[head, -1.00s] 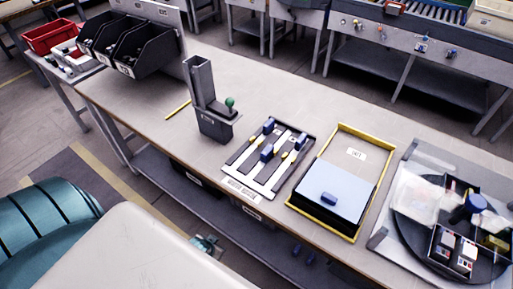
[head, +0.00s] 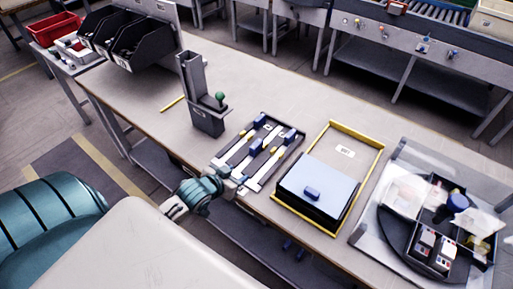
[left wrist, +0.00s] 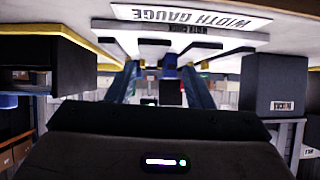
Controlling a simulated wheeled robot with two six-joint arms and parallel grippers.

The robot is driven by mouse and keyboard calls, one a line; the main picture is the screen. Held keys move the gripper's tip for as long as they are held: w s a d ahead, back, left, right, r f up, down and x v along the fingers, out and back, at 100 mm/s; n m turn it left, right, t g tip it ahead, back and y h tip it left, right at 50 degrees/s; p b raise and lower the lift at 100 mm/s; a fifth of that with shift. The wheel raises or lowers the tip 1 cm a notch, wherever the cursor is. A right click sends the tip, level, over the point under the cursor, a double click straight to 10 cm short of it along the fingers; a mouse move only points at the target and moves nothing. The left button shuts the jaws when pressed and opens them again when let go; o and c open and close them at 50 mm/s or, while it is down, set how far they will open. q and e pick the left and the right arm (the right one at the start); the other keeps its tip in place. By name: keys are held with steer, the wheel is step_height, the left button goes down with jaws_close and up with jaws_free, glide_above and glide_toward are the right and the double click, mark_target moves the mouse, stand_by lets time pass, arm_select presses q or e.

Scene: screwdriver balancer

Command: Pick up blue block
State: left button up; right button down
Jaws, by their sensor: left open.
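Several blue blocks are in view. Three sit on the slotted width gauge (head: 225,158): one at its far end (head: 260,120), one near its middle (head: 254,147) and one on its right side (head: 290,137). Another blue block (head: 312,193) lies on the light blue panel of the yellow-edged tray. My left gripper (head: 230,183) is at the table's front edge, just in front of the gauge. In the left wrist view its fingers (left wrist: 164,80) are apart, with a small blue shape (left wrist: 170,62) visible beyond, between them. My right gripper is not visible.
A dark upright holder (head: 207,118) with a green knob stands left of the gauge. The yellow-edged tray (head: 371,165) is to the right, with a round divided turntable (head: 390,232) beyond it. Black bins (head: 128,42) stand far left. Bare tabletop lies behind the gauge.

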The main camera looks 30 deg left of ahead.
mark_target(251, 148)
arm_select(q)
steer(key=w, duration=0.1)
steer(key=w+a+r+t, duration=0.2)
steer(key=shift+w+a+r+h, duration=0.1)
steer(key=shift+w+h, duration=0.15)
steer(key=shift+h, duration=0.05)
steer(key=x, duration=0.5)
steer(key=shift+w+r, duration=0.15)
steer(key=shift+w, duration=0.05)
steer(key=shift+w+p, duration=0.3)
steer(key=shift+w, duration=0.15)
steer(key=p+x, duration=0.1)
steer(key=x, duration=0.3)
steer(key=shift+w+f, duration=0.2)
steer(key=shift+w, duration=0.15)
steer(key=shift+a, duration=0.1)
steer(key=shift+c, duration=0.7)
jaws_close()
